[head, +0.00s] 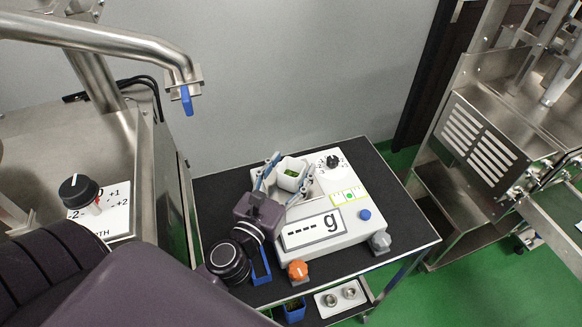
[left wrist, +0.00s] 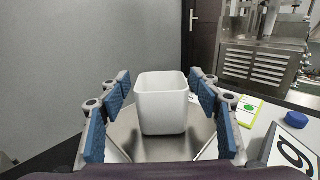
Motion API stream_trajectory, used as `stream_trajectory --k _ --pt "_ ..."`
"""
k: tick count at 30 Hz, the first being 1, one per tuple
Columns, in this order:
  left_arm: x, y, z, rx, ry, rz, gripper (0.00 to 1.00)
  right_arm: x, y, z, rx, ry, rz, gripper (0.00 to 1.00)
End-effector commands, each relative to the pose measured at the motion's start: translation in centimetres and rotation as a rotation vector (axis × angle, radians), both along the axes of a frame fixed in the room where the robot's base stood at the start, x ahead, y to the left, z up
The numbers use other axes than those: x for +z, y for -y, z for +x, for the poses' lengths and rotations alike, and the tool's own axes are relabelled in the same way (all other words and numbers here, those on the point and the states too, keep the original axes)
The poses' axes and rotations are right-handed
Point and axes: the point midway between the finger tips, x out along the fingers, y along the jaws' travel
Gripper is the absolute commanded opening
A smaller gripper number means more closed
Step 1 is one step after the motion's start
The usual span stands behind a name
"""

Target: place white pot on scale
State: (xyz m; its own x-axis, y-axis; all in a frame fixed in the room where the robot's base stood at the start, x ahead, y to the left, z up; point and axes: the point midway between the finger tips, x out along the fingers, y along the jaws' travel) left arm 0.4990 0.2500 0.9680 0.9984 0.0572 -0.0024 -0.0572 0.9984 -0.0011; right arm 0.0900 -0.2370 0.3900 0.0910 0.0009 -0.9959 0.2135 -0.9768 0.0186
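In the left wrist view the pot (left wrist: 162,104) is between my left gripper's (left wrist: 161,103) blue-padded fingers, with a gap on both sides. The left gripper (head: 286,181) is open around the pot. The scale's display (head: 313,231) shows dashes and a "g". The pan (left wrist: 121,134) is also visible below the pot. My right gripper is out of view.
The scale stands on a dark-topped table (head: 400,212). Blue containers (head: 295,311) are below. Steel machines flank the table, with a wall behind.

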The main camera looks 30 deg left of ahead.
Motion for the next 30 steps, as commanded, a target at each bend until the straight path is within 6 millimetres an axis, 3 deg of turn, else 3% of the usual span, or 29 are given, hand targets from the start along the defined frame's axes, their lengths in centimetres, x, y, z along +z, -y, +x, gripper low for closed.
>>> stream_trajectory --k 10,24,30 --pt "0.0 0.0 -0.6 0.000 -0.001 0.000 0.57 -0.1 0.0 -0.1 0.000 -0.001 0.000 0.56" --pt "-0.4 0.4 -8.1 0.001 -0.002 -0.001 0.57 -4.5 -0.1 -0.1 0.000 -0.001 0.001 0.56" --pt "0.1 0.5 -10.4 0.003 0.004 -0.002 0.57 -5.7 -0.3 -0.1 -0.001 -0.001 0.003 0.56"
